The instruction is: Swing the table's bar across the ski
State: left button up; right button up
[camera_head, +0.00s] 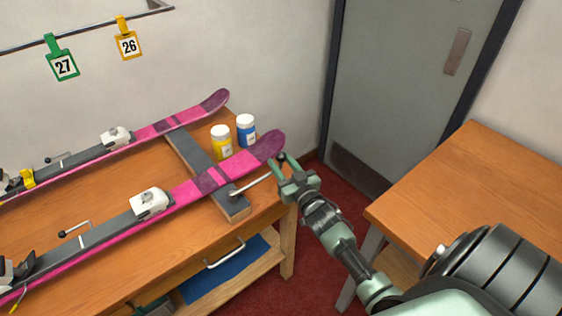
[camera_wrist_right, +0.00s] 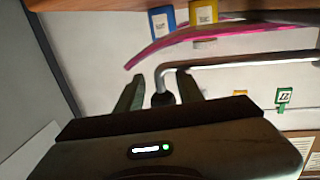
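The silver bar (camera_head: 250,184) runs from the front end of the grey crosspiece (camera_head: 200,165) on the wooden table, past the near ski's tip. It lies beside the near pink ski (camera_head: 190,190), not across it. Its bent end carries a black knob (camera_head: 281,157). My right gripper (camera_head: 285,163) is at this knob, off the table's right edge. In the right wrist view the black knob (camera_wrist_right: 163,98) sits between the two spread fingers (camera_wrist_right: 160,84), with a gap showing on the left; the bar (camera_wrist_right: 230,64) extends right. My left gripper is out of view.
A yellow bottle (camera_head: 221,143) and a blue bottle (camera_head: 246,130) stand between the ski tips. A far pink ski (camera_head: 180,118) lies behind. Another wooden table (camera_head: 480,180) stands at right, with red carpet (camera_head: 310,245) between the tables.

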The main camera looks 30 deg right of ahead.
jog(key=shift+w, duration=0.15)
grip_shut()
